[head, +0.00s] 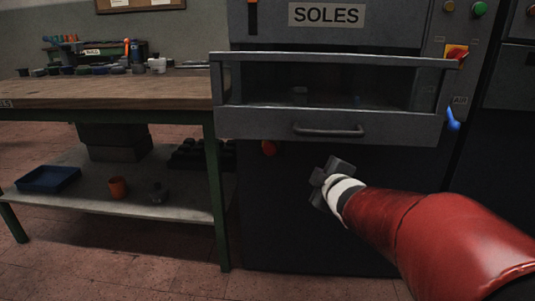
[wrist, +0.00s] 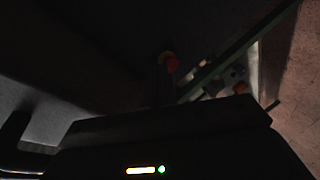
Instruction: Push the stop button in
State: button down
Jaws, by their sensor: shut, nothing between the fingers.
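A red button (head: 269,148) sits low on the dark machine front, under the left part of the drawer. In the wrist view a red button (wrist: 170,62) with a yellowish-orange base shows above the middle; it looks like the same one. My gripper (head: 320,178) is shut and empty, below the drawer handle, to the right of the button and lower in the picture. It looks apart from the button; the depth between them is hard to tell. A red knob on a yellow plate (head: 457,51) is on the upper right panel.
The drawer (head: 235,123) with its bar handle (head: 328,131) overhangs above my gripper. A blue lever (head: 453,120) and a green button (head: 479,9) are at right. A workbench (head: 120,92) with a lower shelf stands at left, holding a blue tray (head: 48,179) and orange cup (head: 118,187).

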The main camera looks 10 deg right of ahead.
jog(key=w+a+f+n+y, duration=0.3)
jog(key=w+n+y, duration=0.2)
jog(key=n+y, duration=0.4)
jog(key=shift+w+a+n+t, duration=0.2)
jog(key=shift+w+n+t, duration=0.15)
jog(key=shift+n, duration=0.95)
send_near(267, 149)
jog(key=a+x, duration=0.1)
jog(key=x, duration=0.4)
jog(key=shift+w+d+f+p, duration=0.1)
jog(key=shift+w+d+p, duration=0.15)
jog(key=shift+w+p, duration=0.15)
